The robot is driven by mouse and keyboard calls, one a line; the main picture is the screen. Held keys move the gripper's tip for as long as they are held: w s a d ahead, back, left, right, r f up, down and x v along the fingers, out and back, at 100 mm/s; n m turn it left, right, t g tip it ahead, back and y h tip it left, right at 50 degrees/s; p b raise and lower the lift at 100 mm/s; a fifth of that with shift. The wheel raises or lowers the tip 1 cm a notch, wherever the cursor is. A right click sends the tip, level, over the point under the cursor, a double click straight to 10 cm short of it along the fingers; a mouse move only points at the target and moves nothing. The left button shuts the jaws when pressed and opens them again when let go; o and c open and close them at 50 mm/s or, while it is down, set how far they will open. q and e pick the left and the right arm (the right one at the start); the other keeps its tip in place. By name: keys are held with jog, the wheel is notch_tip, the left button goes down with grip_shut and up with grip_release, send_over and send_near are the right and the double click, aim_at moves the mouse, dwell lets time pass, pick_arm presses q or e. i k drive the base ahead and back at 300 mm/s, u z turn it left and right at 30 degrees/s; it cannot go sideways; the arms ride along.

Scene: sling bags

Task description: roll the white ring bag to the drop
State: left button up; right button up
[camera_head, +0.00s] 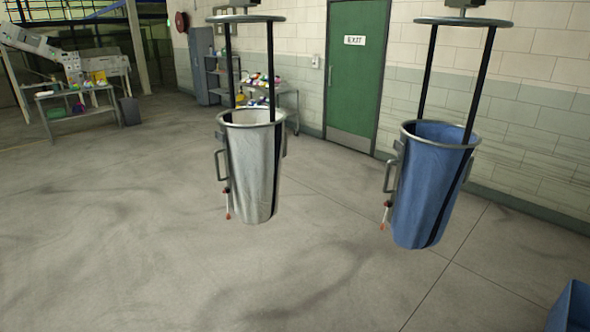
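The white ring bag (252,170) hangs left of centre from two dark straps under a round overhead ring (246,19). Its rim is a grey metal ring, with a handle on each side and a thin cord with red ends low on its left. It hangs clear of the floor and its mouth is open; its bottom inside is hidden. No drop point can be made out for certain. Neither of my grippers is in view.
A blue ring bag (432,188) hangs to the right in the same way. A blue bin (571,308) shows at the bottom right corner. A green exit door (356,70), a shelf cart (270,92) and a table (84,117) stand behind. The floor in front and left is clear.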

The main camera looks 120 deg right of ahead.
aim_at(253, 139)
jog(key=z, duration=3.25)
jog(key=i, duration=3.75)
jog(key=z, duration=0.65)
